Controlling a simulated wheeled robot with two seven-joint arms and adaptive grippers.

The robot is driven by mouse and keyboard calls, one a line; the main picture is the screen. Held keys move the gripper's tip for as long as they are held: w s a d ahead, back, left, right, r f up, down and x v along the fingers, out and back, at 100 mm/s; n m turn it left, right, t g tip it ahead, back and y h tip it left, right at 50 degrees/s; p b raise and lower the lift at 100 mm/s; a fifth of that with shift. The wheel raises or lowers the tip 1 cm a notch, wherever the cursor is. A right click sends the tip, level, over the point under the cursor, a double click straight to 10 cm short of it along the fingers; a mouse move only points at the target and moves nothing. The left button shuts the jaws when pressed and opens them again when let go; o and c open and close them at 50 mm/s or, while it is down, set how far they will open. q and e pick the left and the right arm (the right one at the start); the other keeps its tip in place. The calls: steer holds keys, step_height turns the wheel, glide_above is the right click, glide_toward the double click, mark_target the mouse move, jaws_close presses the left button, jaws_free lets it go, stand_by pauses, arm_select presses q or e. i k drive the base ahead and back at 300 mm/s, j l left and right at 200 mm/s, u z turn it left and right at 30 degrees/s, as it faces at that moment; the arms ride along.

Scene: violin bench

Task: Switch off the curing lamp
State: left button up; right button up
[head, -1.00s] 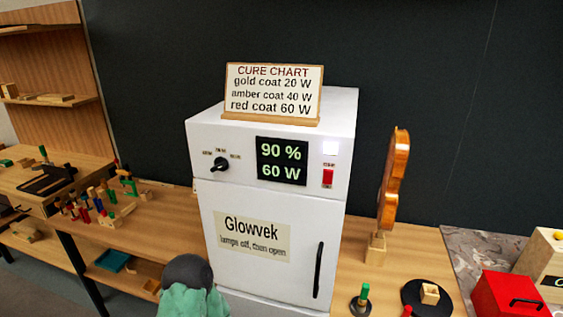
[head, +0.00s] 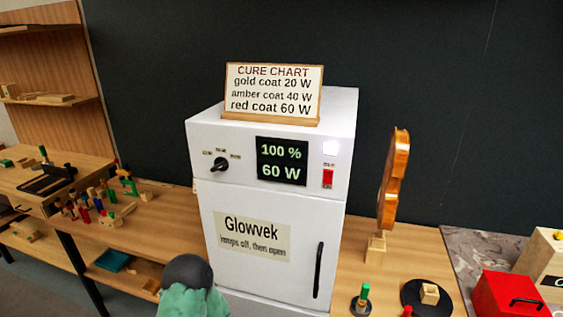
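The curing lamp cabinet (head: 208,190) is a white box labelled "Glowvek, lamps off, then open". Its display (head: 282,161) reads 100 % and 60 W. A red switch (head: 327,178) sits right of the display, under a bright white indicator light (head: 330,148). A black rotary knob (head: 219,164) is at the left of the panel. The door with its black vertical handle (head: 318,270) looks closed. A dark rounded part with a green covering shows at the bottom, in front of the cabinet. Neither of my grippers can be made out.
A cure chart sign (head: 273,92) stands on the cabinet, listing red coat 60 W. A violin body (head: 393,195) stands upright on a wooden block to the right. A red box (head: 510,295) is at the lower right. Several small tools (head: 90,205) crowd the left bench.

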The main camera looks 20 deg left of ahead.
mark_target(328, 174)
steer(key=l+u, duration=0.65)
steer(key=l, duration=0.25)
steer(key=l+u, duration=0.35)
steer(key=k+l, duration=0.05)
steer(key=l, duration=0.05)
